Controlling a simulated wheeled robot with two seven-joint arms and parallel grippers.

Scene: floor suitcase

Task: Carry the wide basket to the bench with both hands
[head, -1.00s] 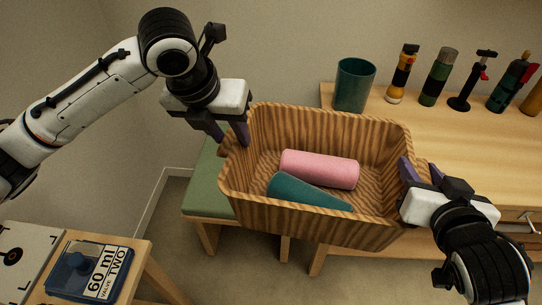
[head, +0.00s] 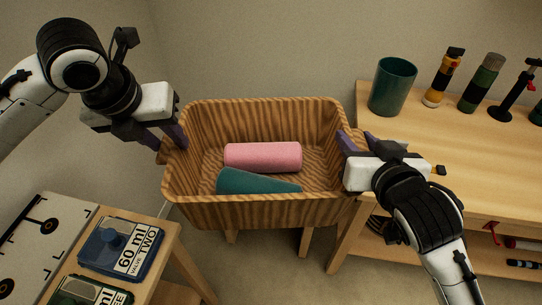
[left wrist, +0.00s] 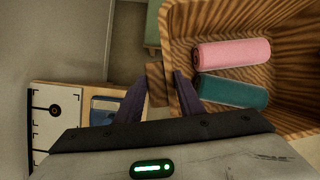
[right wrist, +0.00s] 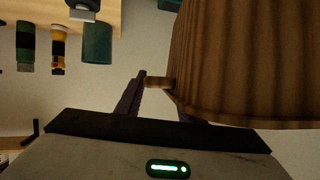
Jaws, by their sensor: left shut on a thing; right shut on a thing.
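The wide basket (head: 262,212), wood-striped, is held up between my two grippers in the head view. A pink roll (head: 263,157) and a teal roll (head: 258,182) lie inside it. My left gripper (head: 172,146) is shut on the basket's left handle, which shows between its fingers in the left wrist view (left wrist: 157,85). My right gripper (head: 352,146) is shut on the right handle, seen in the right wrist view (right wrist: 158,83). The bench (left wrist: 152,22), with a green top in the left wrist view, is behind and below the basket; in the head view mostly its legs show.
A wooden table (head: 470,165) at the right bears a green cup (head: 392,87), a yellow-black bottle (head: 443,78) and a green bottle (head: 482,83). At the lower left, another wooden table (head: 160,238) carries a blue box (head: 120,248). A wall stands behind.

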